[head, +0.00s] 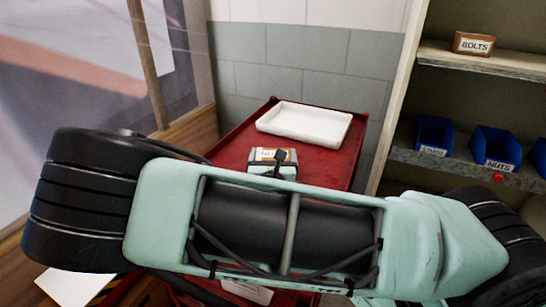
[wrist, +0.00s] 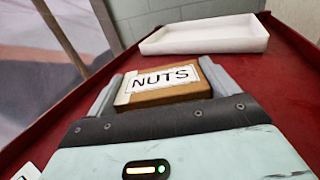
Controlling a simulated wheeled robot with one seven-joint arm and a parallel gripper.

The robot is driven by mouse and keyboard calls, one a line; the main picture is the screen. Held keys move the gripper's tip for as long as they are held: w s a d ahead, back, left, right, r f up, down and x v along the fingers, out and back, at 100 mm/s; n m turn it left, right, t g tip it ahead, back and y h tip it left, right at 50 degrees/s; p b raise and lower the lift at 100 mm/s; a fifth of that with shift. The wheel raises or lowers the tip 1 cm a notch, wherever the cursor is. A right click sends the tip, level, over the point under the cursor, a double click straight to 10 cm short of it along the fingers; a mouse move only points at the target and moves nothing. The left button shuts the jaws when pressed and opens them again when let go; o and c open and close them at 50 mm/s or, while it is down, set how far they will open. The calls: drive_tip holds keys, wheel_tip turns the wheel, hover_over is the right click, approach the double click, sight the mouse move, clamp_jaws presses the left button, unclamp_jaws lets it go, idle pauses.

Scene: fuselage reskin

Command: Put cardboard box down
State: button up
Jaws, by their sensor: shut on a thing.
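The cardboard box (wrist: 168,83) is brown with a white label reading NUTS. My gripper (wrist: 158,90) is shut on it, with a grey finger on each side of the box. In the head view the box (head: 268,154) shows small, beyond my arm, over the red cart top (head: 228,150). My gripper (head: 272,163) partly covers it there. The red top (wrist: 285,85) lies around and below the box in the wrist view. I cannot tell whether the box touches the surface.
A white tray (head: 305,123) sits on the far part of the red top, behind the box; it also shows in the wrist view (wrist: 205,38). Red surface is free beside the box.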

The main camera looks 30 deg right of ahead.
drive_tip(key=o, duration=1.1)
drive_tip(key=shift+s+a, duration=0.15)
drive_tip(key=v, duration=0.7)
drive_tip(key=shift+s+r+b, duration=0.1)
drive_tip(key=shift+b, duration=0.2)
